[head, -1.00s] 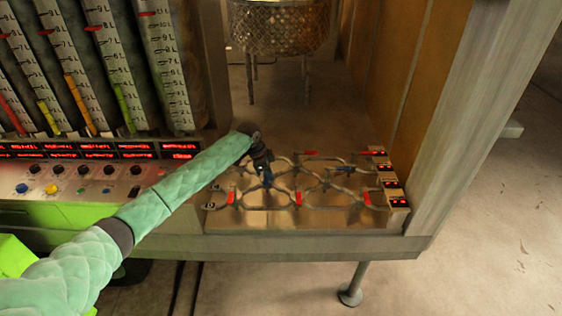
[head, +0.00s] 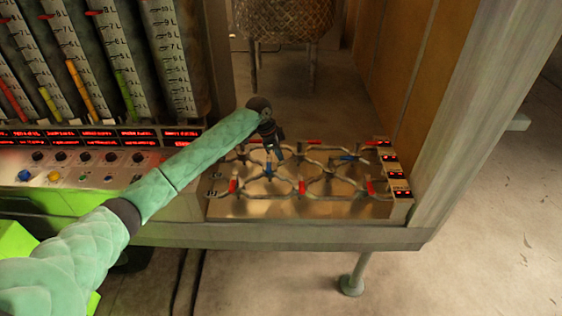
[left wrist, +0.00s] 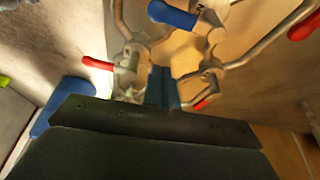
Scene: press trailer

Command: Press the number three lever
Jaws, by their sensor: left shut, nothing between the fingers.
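The valve panel (head: 330,208) is a metal tray of looping grey pipes with red and blue levers. Red levers include one at the front left (head: 233,185), one at the front middle (head: 301,187) and one at the front right (head: 369,187). Blue levers show at the left (head: 268,170) and further right (head: 349,157). I cannot read lever numbers. My left gripper (head: 279,156) is shut and empty over the panel's left rear part. In the left wrist view its fingers (left wrist: 164,86) are together, between a red lever (left wrist: 97,63) and a red tip (left wrist: 205,102), below a blue lever (left wrist: 172,14). Contact is unclear.
Red-lit displays (head: 396,174) line the panel's right end. A control board with knobs (head: 84,157) and tall gauges (head: 160,50) stands at the left. A mesh basket (head: 290,18) stands behind.

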